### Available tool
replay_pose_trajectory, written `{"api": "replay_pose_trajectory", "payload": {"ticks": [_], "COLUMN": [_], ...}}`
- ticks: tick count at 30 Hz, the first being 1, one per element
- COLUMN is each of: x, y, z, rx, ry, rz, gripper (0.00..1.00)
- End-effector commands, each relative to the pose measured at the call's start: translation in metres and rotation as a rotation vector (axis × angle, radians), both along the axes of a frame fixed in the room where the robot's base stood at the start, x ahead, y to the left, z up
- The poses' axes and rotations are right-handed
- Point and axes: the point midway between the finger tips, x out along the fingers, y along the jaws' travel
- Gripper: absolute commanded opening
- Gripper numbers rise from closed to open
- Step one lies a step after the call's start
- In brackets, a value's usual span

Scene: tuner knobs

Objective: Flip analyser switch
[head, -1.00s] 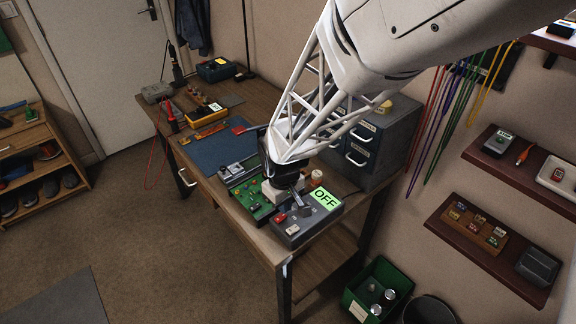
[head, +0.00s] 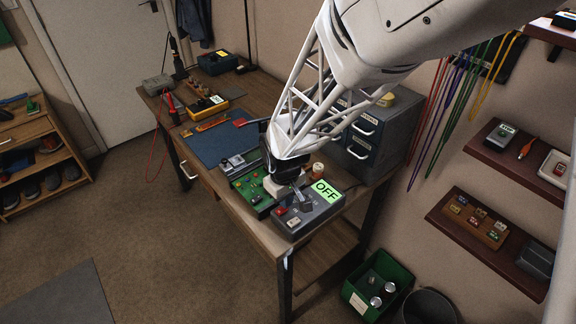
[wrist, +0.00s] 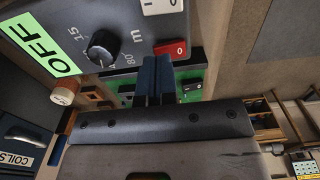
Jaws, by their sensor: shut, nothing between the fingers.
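The analyser is a grey box (head: 318,215) at the near right corner of the bench in the head view. Its green display (head: 326,191) reads OFF; it also shows in the wrist view (wrist: 40,45). A black knob (wrist: 103,48) sits beside the display. A red switch part (wrist: 170,48) marked 0 lies right of the knob, and a white part marked I (wrist: 160,6) is above it. My gripper (wrist: 155,62) is shut and empty, its blue-dark fingertips just below the red part. I cannot tell whether they touch it.
A green circuit board (head: 252,187) lies behind the analyser, with a blue mat (head: 215,148) further back. Grey drawers (head: 370,140) stand on the bench behind my arm. A green bin (head: 378,285) is on the floor at right.

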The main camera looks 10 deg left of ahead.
Motion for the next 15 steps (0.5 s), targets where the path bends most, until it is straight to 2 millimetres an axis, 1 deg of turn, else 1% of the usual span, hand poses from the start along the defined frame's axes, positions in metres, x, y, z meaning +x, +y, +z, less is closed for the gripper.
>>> {"api": "replay_pose_trajectory", "payload": {"ticks": [15], "x": [0.0001], "y": [0.0001], "z": [-0.0055], "rx": [0.000], "ry": [0.000], "rz": [0.000], "gripper": [0.00]}}
